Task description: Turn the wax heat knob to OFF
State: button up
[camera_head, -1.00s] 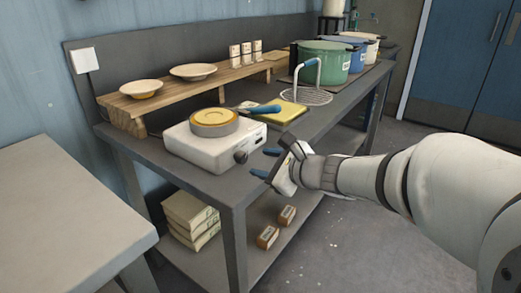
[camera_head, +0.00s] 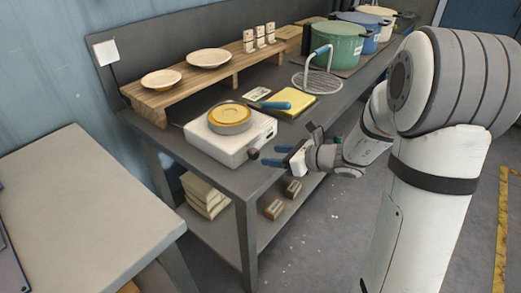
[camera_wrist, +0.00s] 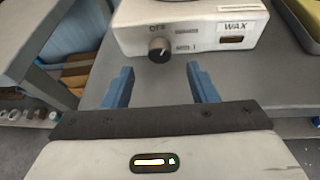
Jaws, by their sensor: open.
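The wax heat knob (camera_head: 253,153) is a small dark round knob on the front of a white heater box (camera_head: 225,153). The wrist view shows the knob (camera_wrist: 159,49) close up, with a dark "OFF"-like label above it and marks to its right. I cannot read the knob's setting surely. My gripper (camera_head: 276,157) is open and empty, just in front of the knob. In the wrist view its blue fingers (camera_wrist: 160,76) lie on either side below the knob, apart from it.
A round pan (camera_head: 230,117) of yellow wax sits on the heater, its blue-ended handle reaching right. A yellow pad (camera_head: 292,105), a wire stand (camera_head: 318,79) and a green pot (camera_head: 337,47) stand farther along the bench. The space before the bench is open floor.

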aim_at(257, 155)
jog(key=x, duration=0.6)
jog(key=shift+f, duration=0.1)
jog(key=shift+c, duration=0.3)
jog(key=c, duration=0.9)
